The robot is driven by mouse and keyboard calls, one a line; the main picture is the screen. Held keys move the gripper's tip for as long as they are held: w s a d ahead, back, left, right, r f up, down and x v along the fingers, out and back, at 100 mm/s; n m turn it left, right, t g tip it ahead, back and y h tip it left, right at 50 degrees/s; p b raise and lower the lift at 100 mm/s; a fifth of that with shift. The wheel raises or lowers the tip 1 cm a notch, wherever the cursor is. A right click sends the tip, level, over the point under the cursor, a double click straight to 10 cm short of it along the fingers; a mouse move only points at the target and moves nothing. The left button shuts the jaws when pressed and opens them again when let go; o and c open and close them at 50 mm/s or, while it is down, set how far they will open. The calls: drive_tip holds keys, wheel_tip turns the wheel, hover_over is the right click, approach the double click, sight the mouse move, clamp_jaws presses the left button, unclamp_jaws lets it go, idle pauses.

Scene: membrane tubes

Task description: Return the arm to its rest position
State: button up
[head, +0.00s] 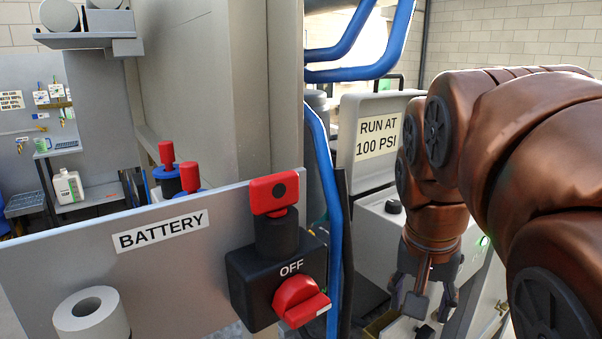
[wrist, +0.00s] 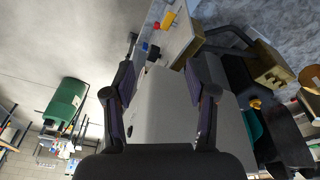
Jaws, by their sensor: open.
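My gripper (head: 424,292) hangs at the end of my copper-coloured arm on the right of the head view, fingers pointing down. In the wrist view my gripper (wrist: 160,100) shows its two dark fingers spread apart, with nothing between them. It is in front of a light grey cabinet (head: 377,228) and to the right of a blue pipe (head: 326,190). No held object shows in either view.
A panel with a BATTERY label (head: 160,231) and a red-handled OFF switch (head: 298,300) stands close at front left. A lid with a RUN AT 100 PSI sign (head: 378,136) is behind my arm. A green tank (wrist: 66,103) shows in the wrist view.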

drive_tip(key=s+f+n+g+y, duration=0.1)
drive_tip(key=s+f+n+g, duration=0.2)
drive_tip(key=s+f, duration=1.4)
drive_tip(key=shift+d+f+n+g, duration=0.3)
drive_tip(key=shift+d+f+n, duration=0.15)
drive_tip(key=shift+n, duration=0.65)
